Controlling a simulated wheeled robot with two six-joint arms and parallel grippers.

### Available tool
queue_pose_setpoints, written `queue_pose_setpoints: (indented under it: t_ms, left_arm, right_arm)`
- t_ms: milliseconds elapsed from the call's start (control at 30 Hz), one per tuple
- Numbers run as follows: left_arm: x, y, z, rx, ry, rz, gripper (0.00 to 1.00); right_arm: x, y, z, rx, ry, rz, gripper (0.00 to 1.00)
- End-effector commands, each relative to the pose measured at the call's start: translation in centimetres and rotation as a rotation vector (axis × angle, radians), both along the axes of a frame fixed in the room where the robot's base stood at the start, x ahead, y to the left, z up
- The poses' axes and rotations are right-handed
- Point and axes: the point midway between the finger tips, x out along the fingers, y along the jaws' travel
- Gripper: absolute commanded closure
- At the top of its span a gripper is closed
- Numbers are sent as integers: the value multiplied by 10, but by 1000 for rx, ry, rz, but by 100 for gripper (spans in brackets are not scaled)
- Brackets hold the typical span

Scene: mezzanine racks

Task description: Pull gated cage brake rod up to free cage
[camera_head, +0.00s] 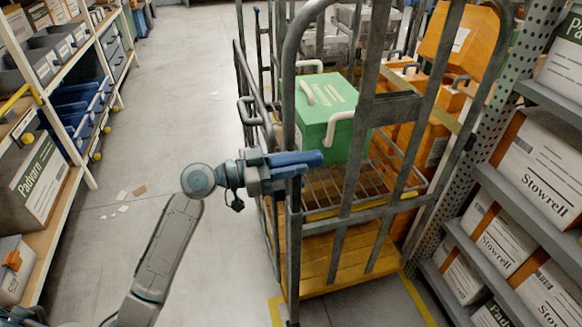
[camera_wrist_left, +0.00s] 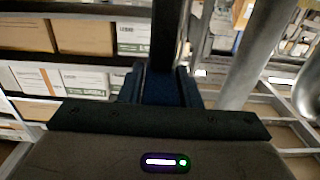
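The grey tubular roll cage (camera_head: 345,240) stands right of centre in the head view, on a yellow-orange deck. My left gripper (camera_head: 310,158) reaches in from the left at the cage's near left corner post (camera_head: 290,225), overlapping it. In the left wrist view, the gripper's fingers (camera_wrist_left: 160,88) stand apart, with a dark upright post (camera_wrist_left: 166,35) in line with the gap between them. I cannot tell whether they touch it. The brake rod cannot be told apart clearly from the cage's bars. My right gripper is not in view.
The cage holds a green box (camera_head: 330,112) with white handles and several orange boxes (camera_head: 425,125). A perforated rack upright and shelves of Stowrell cartons (camera_head: 540,165) stand close on the right. Shelving (camera_head: 80,150) lines the left. The grey aisle floor (camera_head: 170,110) between is mostly clear.

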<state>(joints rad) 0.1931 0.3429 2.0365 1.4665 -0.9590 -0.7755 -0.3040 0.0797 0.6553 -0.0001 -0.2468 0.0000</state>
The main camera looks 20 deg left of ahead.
Motion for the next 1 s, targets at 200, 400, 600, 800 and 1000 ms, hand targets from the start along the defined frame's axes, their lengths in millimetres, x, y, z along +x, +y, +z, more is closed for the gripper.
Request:
queue_pose_setpoints:
  t_ms: [200,400,600,800,1000]
  left_arm:
    - [0,0,1,2,-2,-1,51]
    - [-1,1,-1,5,0,-1,51]
    - [-8,13,-4,9,0,0,51]
    - [-22,33,-5,11,-1,0,51]
    - [-35,51,-4,10,0,0,51]
  right_arm:
    - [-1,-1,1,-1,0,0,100]
    - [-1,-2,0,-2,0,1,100]
    - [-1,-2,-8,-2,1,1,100]
    - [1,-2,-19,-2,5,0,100]
    - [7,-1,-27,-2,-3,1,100]
